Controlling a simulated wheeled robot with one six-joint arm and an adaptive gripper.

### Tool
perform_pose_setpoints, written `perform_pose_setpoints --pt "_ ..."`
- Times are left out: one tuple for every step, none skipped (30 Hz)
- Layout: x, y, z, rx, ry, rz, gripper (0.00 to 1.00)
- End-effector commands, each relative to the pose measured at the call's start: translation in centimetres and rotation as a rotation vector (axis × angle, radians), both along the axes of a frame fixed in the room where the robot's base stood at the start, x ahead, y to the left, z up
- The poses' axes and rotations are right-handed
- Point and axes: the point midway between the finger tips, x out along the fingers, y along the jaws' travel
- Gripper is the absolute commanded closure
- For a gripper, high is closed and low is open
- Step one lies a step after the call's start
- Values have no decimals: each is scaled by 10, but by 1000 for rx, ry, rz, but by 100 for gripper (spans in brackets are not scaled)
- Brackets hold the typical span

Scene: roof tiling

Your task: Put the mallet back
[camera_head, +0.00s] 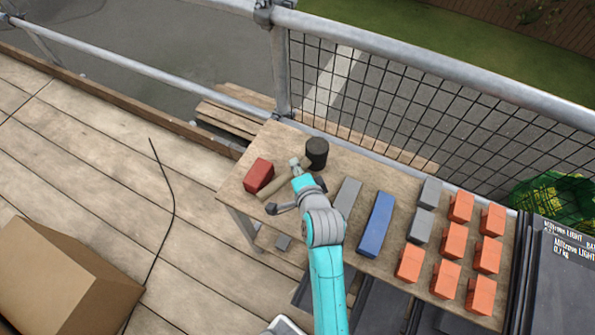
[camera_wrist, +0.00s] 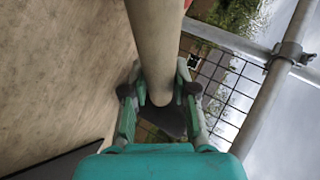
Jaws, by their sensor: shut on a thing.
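The mallet has a black head (camera_head: 316,152) and a pale wooden handle (camera_head: 279,187). It shows at the far left part of the wooden table (camera_head: 350,165). My gripper (camera_head: 297,178) is at the mallet and is shut on its handle.
A red block (camera_head: 258,175) lies just left of the handle. A grey bar (camera_head: 347,196), a blue bar (camera_head: 377,224), grey blocks (camera_head: 421,226) and several orange blocks (camera_head: 446,278) fill the right side. A mesh railing (camera_head: 400,110) stands behind. A cardboard box (camera_head: 60,280) is at lower left.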

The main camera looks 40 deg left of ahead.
Motion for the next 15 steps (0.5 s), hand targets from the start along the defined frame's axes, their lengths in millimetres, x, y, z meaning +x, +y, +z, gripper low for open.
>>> perform_pose_setpoints --pt "0 0 -6 1 0 0 100" --pt "0 0 -10 1 -1 -1 100" --pt "0 0 -13 2 -1 0 100" --pt "0 0 -15 2 -3 0 100" --pt "0 0 -15 2 -3 0 100" --pt "0 0 -16 3 -4 0 100" --pt "0 0 -15 3 -4 0 100" --pt "1 0 -15 3 -4 0 100" --pt "1 0 -15 3 -4 0 100" --pt "1 0 -15 3 -4 0 100" --pt "1 0 -15 3 -4 0 100" --pt "0 0 -16 3 -3 0 100" --pt "0 0 -16 3 -3 0 100" --pt "0 0 -17 2 -3 0 100" --pt "0 0 -18 0 0 0 63"
